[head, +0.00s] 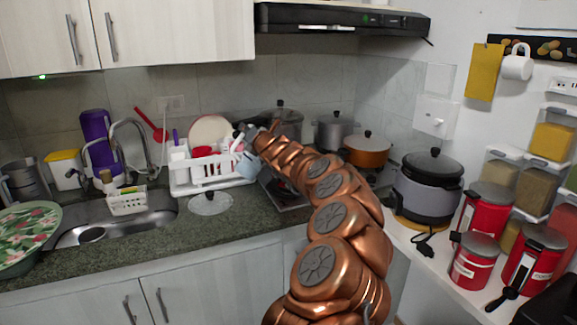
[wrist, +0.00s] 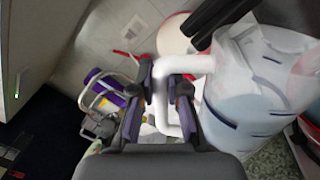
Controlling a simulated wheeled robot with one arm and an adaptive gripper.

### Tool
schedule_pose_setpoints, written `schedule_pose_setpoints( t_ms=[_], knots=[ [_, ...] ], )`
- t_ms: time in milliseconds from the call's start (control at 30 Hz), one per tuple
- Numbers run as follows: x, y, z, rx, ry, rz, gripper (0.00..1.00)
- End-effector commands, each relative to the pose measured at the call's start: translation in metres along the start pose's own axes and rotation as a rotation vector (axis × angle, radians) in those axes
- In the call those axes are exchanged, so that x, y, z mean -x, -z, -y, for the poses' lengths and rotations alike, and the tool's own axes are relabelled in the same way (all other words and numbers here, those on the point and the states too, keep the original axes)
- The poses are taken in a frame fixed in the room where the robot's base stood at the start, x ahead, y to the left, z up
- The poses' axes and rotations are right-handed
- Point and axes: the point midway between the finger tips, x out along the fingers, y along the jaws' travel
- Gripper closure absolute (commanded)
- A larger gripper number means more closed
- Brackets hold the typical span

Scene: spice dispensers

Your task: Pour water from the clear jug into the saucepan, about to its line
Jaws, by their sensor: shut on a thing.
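The clear jug (wrist: 262,90) fills the right of the wrist view, with a bluish body, dark marks and a white handle. My gripper (wrist: 172,85) is shut on that handle, with one dark finger on each side. In the head view the jug (head: 245,166) is small and pale blue, held up in front of the dish rack's right end. My gripper (head: 243,137) is partly hidden there by my copper arm. The jug looks tilted in the wrist view; I see no stream of water. I cannot tell which vessel is the saucepan; my arm covers part of the stove.
A white dish rack (head: 215,183) with plates stands left of the stove. A grey pot (head: 333,132) and an orange pot (head: 367,151) stand at the back right. A glass lid (head: 209,204) lies on the counter. A rice cooker (head: 427,190) stands at right.

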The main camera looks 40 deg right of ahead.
Motion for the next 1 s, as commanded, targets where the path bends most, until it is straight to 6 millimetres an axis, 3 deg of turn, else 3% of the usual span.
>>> schedule_pose_setpoints(
  t_ms=[267, 1000],
  knots=[
    [0.001, 0.003, 0.0, 0.023, 0.0, 0.001, 1.0],
    [0.007, 0.041, 0.008, 0.252, 0.011, -0.008, 1.0]
  ],
)
